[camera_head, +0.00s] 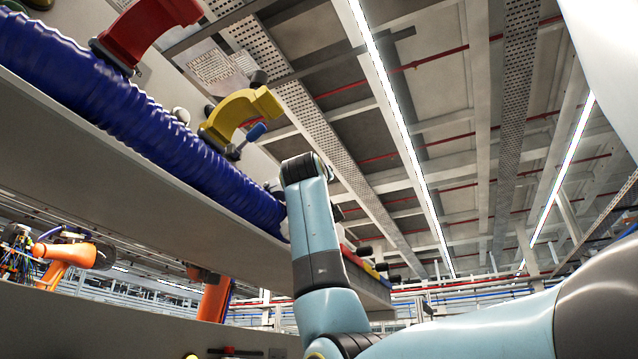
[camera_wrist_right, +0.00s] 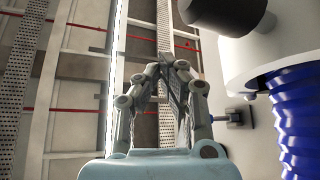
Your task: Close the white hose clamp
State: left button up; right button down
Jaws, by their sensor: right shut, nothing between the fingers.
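In the right wrist view, the white hose clamp (camera_wrist_right: 250,52) fills the upper right, around the top of a blue ribbed hose (camera_wrist_right: 298,125). A dark cylindrical knob (camera_wrist_right: 222,14) shows at its upper left. My right gripper (camera_wrist_right: 172,68) is shut and empty, to the left of the clamp and apart from it in the picture. In the head view the blue hose (camera_head: 130,125) runs along a grey ledge, and my right arm hides most of the area where the white clamp sits. My left gripper is not in view.
A red clamp (camera_head: 145,30) and a yellow clamp (camera_head: 238,112) with a blue-tipped handle stand open-looking on the hose in the head view. Smaller red and yellow parts lie beyond my arm. An orange robot (camera_head: 65,255) stands far left. Space right of the hose looks free.

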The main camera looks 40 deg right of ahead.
jog(key=w+a+f+b, duration=0.1)
jog(key=w+f+b, duration=0.2)
jog(key=f, duration=0.6)
jog(key=shift+w+a+f+b, duration=0.2)
jog(key=shift+w+a+b, duration=0.05)
jog(key=shift+w+b, duration=0.1)
jog(key=shift+f, duration=0.15)
jog(key=shift+a+f, duration=0.1)
jog(key=shift+a, duration=0.05)
jog(key=v, duration=1.1)
jog(key=shift+s+a, duration=0.2)
jog(key=shift+s, duration=0.15)
